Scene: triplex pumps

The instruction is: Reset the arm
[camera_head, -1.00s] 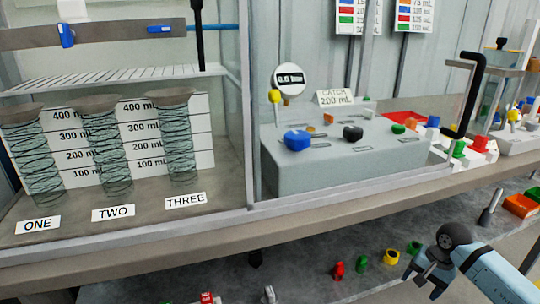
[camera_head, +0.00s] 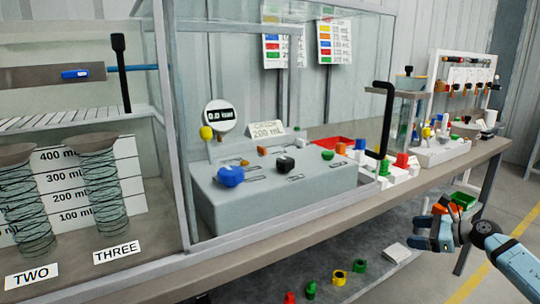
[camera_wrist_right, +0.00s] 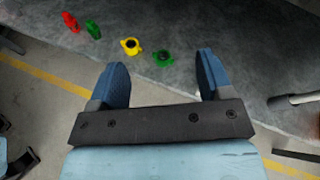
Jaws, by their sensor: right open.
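My right gripper (camera_head: 436,236) is at the lower right in the head view, out in front of the bench. Its two blue fingers are spread apart, and the right wrist view (camera_wrist_right: 165,82) shows nothing between them. Beyond the fingertips in that view, a yellow ring-like part (camera_wrist_right: 131,46) and a green one (camera_wrist_right: 163,57) lie on the grey lower shelf (camera_wrist_right: 215,25). My left gripper does not show.
The bench (camera_head: 330,222) carries a grey control box (camera_head: 262,200) with colored knobs and a glass enclosure with coiled cylinders (camera_head: 104,190). Open floor (camera_head: 500,215) lies at the right.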

